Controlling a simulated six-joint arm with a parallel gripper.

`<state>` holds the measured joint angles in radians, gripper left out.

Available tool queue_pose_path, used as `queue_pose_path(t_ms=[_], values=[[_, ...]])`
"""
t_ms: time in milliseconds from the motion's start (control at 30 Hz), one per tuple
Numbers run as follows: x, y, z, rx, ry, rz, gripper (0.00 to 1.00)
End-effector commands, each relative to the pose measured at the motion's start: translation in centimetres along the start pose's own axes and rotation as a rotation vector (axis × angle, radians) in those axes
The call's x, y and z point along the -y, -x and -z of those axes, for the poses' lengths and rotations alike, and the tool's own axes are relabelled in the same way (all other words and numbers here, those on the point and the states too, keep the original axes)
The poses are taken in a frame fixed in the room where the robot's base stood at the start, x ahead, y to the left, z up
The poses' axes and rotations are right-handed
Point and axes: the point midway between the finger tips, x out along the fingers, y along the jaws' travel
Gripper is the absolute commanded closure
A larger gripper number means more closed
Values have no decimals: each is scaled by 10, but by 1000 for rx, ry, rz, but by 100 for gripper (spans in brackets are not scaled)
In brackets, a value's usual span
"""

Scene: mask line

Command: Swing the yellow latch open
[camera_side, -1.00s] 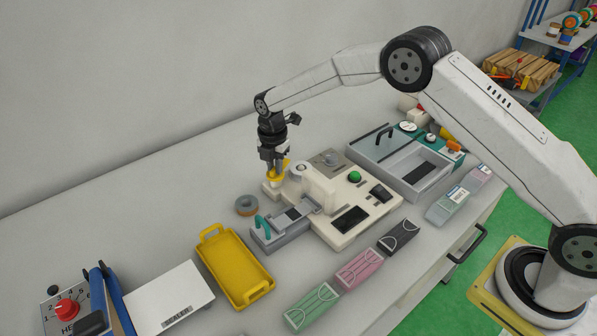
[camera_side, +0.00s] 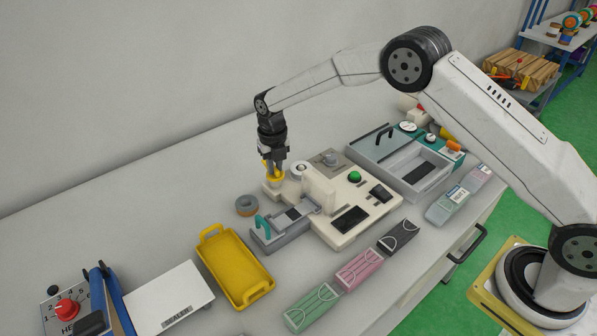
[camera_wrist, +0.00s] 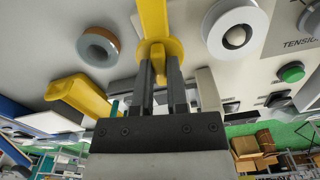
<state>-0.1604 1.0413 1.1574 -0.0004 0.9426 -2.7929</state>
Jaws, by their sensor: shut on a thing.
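The yellow latch (camera_side: 281,172) is at the back left corner of the cream machine (camera_side: 330,228). In the wrist view the latch (camera_wrist: 155,18) is a yellow arm running up out of frame from a round yellow end with a knob. My gripper (camera_side: 273,172) points down over the latch. In the wrist view my gripper (camera_wrist: 159,78) has its two dark fingers closed around the yellow knob. The fingers hide part of the knob. In the side view the gripper covers part of the latch.
A grey-and-orange ring (camera_side: 247,205) lies left of the machine. A white roll (camera_side: 299,170) stands close to my gripper. A yellow tray (camera_side: 235,265), a sealer (camera_side: 165,300), mask packs (camera_side: 360,267) and a lidded grey box (camera_side: 412,172) are around. The bench behind is clear.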

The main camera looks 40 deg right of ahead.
Motion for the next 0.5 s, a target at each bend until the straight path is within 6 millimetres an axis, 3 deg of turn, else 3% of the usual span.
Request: queue_pose_path(t_ms=[500], values=[[0, 0, 0, 0, 203, 0, 100]])
